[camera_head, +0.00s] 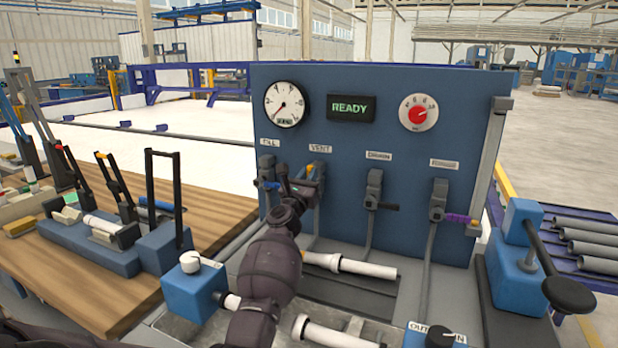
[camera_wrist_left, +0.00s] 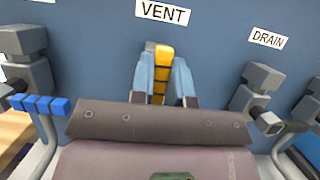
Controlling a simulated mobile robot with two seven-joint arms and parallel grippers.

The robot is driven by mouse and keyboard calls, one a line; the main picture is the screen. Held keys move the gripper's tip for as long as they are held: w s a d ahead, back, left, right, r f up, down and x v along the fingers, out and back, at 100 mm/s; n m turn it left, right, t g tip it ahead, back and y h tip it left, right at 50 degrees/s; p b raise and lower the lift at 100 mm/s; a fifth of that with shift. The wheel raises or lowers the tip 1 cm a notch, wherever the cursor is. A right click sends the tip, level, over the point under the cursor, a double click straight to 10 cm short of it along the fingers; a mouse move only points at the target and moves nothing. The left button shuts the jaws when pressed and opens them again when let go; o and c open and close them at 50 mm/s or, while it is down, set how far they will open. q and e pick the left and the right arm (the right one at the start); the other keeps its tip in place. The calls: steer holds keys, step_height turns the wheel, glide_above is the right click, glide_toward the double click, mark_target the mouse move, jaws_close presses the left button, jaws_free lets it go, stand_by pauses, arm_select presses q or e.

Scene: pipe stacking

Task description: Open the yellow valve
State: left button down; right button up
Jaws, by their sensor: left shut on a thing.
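The yellow valve handle (camera_head: 314,165) is on the blue panel under the VENT label, mostly hidden behind my left gripper in the head view. In the left wrist view the yellow handle (camera_wrist_left: 163,57) shows between the two grey-blue fingers, its segments running down from the valve's top. My left gripper (camera_head: 306,186) is shut on this handle, with one finger on each side. The same left gripper (camera_wrist_left: 163,85) shows in the wrist view, its lower part hidden by my wrist. My right gripper is not in view.
The blue FILL handle (camera_head: 268,184) is close to the left of my gripper. The black DRAIN handle (camera_head: 388,206) and a purple handle (camera_head: 461,219) are to the right. White pipes (camera_head: 350,265) lie below. The gauge (camera_head: 286,104) and READY display (camera_head: 350,107) are above.

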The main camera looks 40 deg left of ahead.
arm_select(q)
steer(key=c, duration=1.1)
jaws_free()
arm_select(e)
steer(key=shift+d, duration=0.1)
arm_select(q)
steer(key=shift+s, duration=0.1)
steer(key=s+d+f+p, duration=0.1)
steer(key=s+d+p, duration=0.1)
steer(key=s, duration=0.6)
steer(key=s+d+f+p, duration=0.1)
steer(key=s+d+p, duration=0.1)
steer(key=s, duration=0.6)
steer(key=shift+d+p, duration=0.15)
steer(key=shift+p, duration=0.6)
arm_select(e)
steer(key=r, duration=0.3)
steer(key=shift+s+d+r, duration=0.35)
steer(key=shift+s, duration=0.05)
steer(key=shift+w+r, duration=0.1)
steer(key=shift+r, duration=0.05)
